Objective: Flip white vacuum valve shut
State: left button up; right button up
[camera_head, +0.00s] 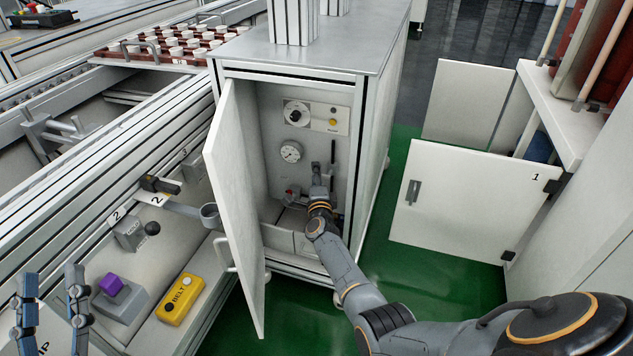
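The cabinet (300,85) stands with its door (232,200) swung open to the left. On its inner panel are a black knob (297,113), a yellow button (333,122), a round gauge (290,152) and a thin dark vertical bar (333,152). A small part with red on it (292,191) sits lower left. I cannot make out a white valve; the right gripper covers part of the panel. My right gripper (318,178) is inside the cabinet, close to the panel below the dark bar; its fingers are too small to read. My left gripper (50,295) is open and empty at the lower left.
A yellow BELT box (180,298), a purple button box (112,286) and a black-knobbed lever (152,229) lie along the conveyor side. A tray of white pots (185,42) is at the back. A white door marked 1 (470,200) stands open at right. Green floor lies between.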

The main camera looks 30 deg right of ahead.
jog(key=v, duration=0.7)
jog(key=shift+s, duration=0.1)
dwell(0.5)
